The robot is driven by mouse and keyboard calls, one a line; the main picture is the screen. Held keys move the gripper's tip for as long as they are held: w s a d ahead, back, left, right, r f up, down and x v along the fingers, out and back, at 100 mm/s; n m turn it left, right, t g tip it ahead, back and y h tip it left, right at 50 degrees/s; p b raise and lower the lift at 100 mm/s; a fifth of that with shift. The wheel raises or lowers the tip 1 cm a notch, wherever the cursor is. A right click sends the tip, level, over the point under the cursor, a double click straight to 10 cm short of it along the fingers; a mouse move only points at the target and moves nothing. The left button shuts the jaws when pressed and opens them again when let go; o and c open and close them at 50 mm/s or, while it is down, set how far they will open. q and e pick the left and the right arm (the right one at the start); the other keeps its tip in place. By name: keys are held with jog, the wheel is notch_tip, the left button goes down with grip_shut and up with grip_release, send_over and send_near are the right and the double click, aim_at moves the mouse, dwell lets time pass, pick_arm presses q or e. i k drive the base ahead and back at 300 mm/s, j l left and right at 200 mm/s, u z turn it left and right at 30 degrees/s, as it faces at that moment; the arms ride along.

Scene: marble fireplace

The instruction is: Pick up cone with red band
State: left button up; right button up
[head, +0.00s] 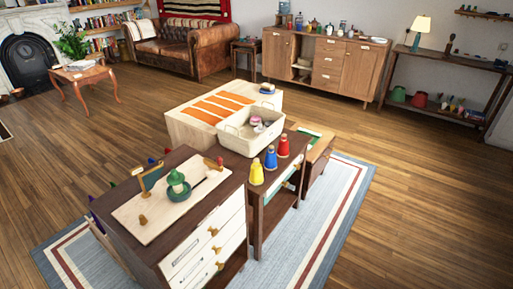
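Three small cone-shaped pieces stand upright in a row on the dark wooden side unit near the middle of the head view. One is yellow (257,173), one is blue (270,159) and one is red (283,147). Each has a differently coloured top. They are too small for me to tell which one carries a red band. Neither of my grippers is in view.
A pale board (165,211) with a green stacked piece (177,186) lies on the dark drawer cabinet (215,208) in front. A cream bin (236,142) stands behind the cones. Wooden floor (410,190) at the right is clear.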

aim_at(282, 152)
jog(key=i+l+u, duration=0.2)
jog(key=u, duration=0.15)
jog(key=i+l+u, duration=0.2)
jog(key=l+u, duration=0.15)
jog(key=i+l+u, duration=0.1)
jog(key=l, duration=0.2)
jog(key=i+l+u, duration=0.1)
jog(key=l, duration=0.2)
jog(key=i+l+u, duration=0.1)
jog(key=l, duration=0.15)
jog(key=i+l, duration=0.15)
jog(key=l, duration=0.3)
jog(key=i+l, duration=0.1)
jog(key=l, duration=0.35)
jog(key=i+l+u, duration=0.1)
jog(key=l, duration=0.35)
jog(key=i+l, duration=0.15)
jog(key=l, duration=0.35)
jog(key=i+l, duration=0.15)
jog(key=l, duration=0.3)
jog(key=i+l, duration=0.1)
jog(key=l, duration=0.35)
jog(key=i+l+u, duration=0.1)
jog(key=l, duration=0.4)
